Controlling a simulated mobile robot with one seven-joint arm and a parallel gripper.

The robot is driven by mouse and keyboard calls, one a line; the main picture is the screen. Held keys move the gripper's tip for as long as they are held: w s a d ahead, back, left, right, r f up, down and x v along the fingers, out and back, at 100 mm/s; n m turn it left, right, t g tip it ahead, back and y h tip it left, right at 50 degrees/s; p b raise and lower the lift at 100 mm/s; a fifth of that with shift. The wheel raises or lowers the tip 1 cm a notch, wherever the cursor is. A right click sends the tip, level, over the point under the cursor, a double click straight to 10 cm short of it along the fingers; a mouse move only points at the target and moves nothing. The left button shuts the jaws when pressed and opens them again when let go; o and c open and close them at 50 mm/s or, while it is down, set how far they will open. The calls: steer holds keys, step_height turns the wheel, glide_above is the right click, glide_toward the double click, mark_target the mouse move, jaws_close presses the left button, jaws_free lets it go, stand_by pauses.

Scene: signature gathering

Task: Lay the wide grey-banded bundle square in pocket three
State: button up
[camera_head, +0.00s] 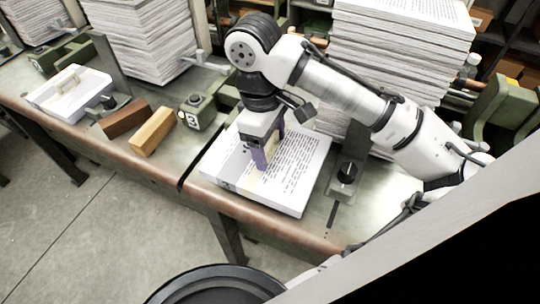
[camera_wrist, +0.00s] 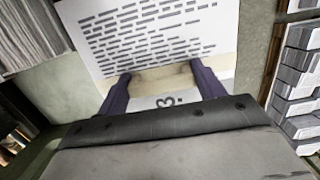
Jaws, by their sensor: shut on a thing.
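A wide bundle of printed pages (camera_head: 301,165) is under my gripper (camera_head: 262,160), at the front of the bench in the head view. It looks flat, with its edges turned against the bench edge; I cannot tell whether it rests on the bench or hangs just above it. My gripper's purple fingers are shut on a beige raised piece (camera_wrist: 160,77) on top of the bundle, seen in the wrist view. A printed 3 (camera_wrist: 168,101) shows between the fingers.
A dark brown block (camera_head: 125,118) and a lighter wooden block (camera_head: 153,131) lie left of the green block. Another white bundle (camera_head: 65,98) with a beige handle lies farther left. Tall paper stacks (camera_head: 150,40) stand behind. A black-knobbed post (camera_head: 346,172) stands close right of the bundle.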

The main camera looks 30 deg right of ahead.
step_height(320, 180, down, 4)
steer(key=b, duration=0.3)
steer(key=shift+r, duration=0.25)
steer(key=o, duration=1.5)
steer(key=shift+o, duration=0.2)
